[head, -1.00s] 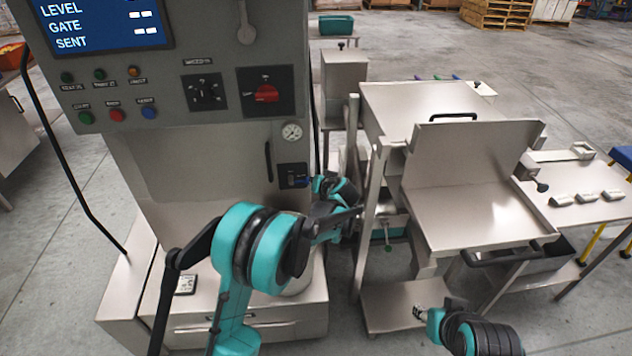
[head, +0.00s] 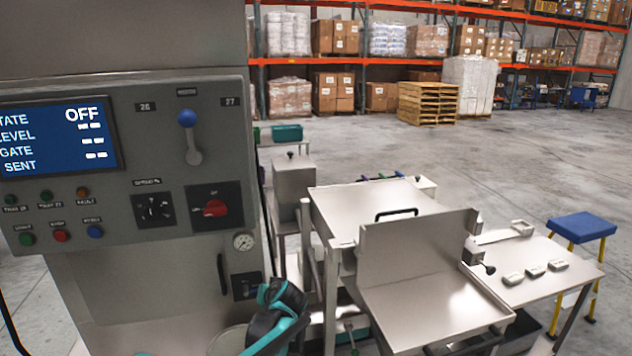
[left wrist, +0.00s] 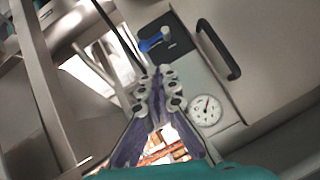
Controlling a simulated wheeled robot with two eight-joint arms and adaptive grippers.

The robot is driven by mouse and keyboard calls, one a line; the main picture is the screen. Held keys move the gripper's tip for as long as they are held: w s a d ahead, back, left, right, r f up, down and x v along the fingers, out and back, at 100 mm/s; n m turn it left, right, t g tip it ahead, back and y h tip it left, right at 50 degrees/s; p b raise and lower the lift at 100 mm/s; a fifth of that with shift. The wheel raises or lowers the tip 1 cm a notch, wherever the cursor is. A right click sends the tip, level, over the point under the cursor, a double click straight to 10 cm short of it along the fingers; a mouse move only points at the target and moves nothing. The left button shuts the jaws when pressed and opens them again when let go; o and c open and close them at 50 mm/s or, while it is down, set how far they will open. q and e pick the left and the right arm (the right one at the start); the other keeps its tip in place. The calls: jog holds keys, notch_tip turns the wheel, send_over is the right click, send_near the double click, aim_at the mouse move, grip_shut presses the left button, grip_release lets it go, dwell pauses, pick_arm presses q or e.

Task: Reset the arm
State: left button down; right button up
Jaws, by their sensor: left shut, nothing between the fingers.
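My left arm (head: 277,318) shows in teal and black at the bottom of the head view, in front of the grey machine cabinet (head: 150,270). Its fingertips are hard to make out there. In the left wrist view my left gripper (left wrist: 157,90) is shut and empty, its grey-tipped fingers close together. The fingers point toward a black plate with a blue-handled valve (left wrist: 152,43), with a gap that I cannot judge. A round gauge (left wrist: 206,109) is just right of the fingers. My right gripper is out of view.
The control panel has a screen (head: 58,138) reading OFF, a blue-knobbed lever (head: 188,130) and a red rotary switch (head: 213,208). A steel stand with a tray (head: 430,305) is to the right. A side table (head: 560,268) and blue stool (head: 582,227) are beyond. Open floor lies behind.

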pick_arm(q)
jog(key=s+a+r+g+h, duration=0.1)
jog(key=s+a+r, duration=0.15)
jog(key=s, duration=0.75)
jog(key=s+a+r+g+h, duration=0.1)
jog(key=s+r, duration=0.2)
jog(key=s, duration=0.7)
jog(key=s+d+f+h, duration=0.1)
jog(key=s+f, duration=0.1)
jog(key=s, duration=0.6)
jog(key=s+d+f+h, duration=0.1)
jog(key=s+f+h, duration=0.1)
jog(key=s, duration=0.7)
jog(key=shift+s+f+m, duration=0.15)
jog(key=shift+s+m, duration=0.05)
jog(key=shift+m, duration=0.2)
